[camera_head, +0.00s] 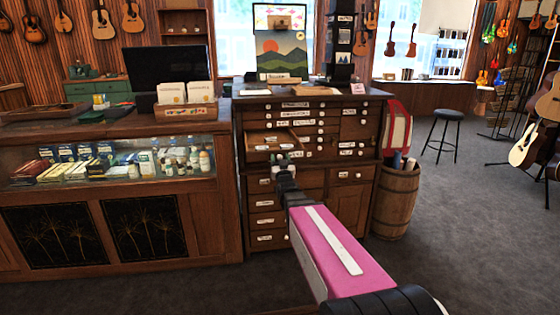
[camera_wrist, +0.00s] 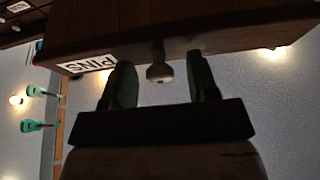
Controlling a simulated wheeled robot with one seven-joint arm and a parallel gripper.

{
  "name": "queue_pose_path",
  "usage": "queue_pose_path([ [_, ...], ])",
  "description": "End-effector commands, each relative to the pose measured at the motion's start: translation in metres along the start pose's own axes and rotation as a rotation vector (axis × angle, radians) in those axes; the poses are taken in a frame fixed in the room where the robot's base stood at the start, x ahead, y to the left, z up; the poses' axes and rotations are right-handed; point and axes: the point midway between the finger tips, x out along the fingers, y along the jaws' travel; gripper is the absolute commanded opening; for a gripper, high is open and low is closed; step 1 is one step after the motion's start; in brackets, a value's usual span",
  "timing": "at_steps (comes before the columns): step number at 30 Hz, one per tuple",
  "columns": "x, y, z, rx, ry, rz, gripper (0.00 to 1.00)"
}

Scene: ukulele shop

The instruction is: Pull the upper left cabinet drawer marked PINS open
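The PINS drawer (camera_head: 256,150) in the upper left of the dark wooden cabinet (camera_head: 345,162) stands pulled out, with its inside showing from above. In the wrist view the drawer front (camera_wrist: 230,28) carries a PINS label (camera_wrist: 88,64), seen upside down, beside a round knob (camera_wrist: 159,73). My gripper (camera_head: 282,161) is just in front of the drawer front. In the wrist view its two fingers (camera_wrist: 160,84) are spread on either side of the knob, with gaps between them and it.
A glass display counter (camera_head: 130,205) adjoins the cabinet at the left. A wooden barrel (camera_head: 396,205) with rolled items stands close to its right. A black stool (camera_head: 445,115) and guitars are farther right. Grey carpet (camera_head: 460,220) is open at the right.

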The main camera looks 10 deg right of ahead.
Motion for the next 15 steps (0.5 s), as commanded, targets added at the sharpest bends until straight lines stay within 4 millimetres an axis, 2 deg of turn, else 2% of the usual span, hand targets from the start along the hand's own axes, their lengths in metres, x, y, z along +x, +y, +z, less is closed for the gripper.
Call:
queue_pose_path([
  [5,-0.01,0.0,-0.001,0.0,-0.001,0.0,0.54],
  [15,-0.072,0.0,-0.002,0.0,-0.001,0.0,0.54],
])
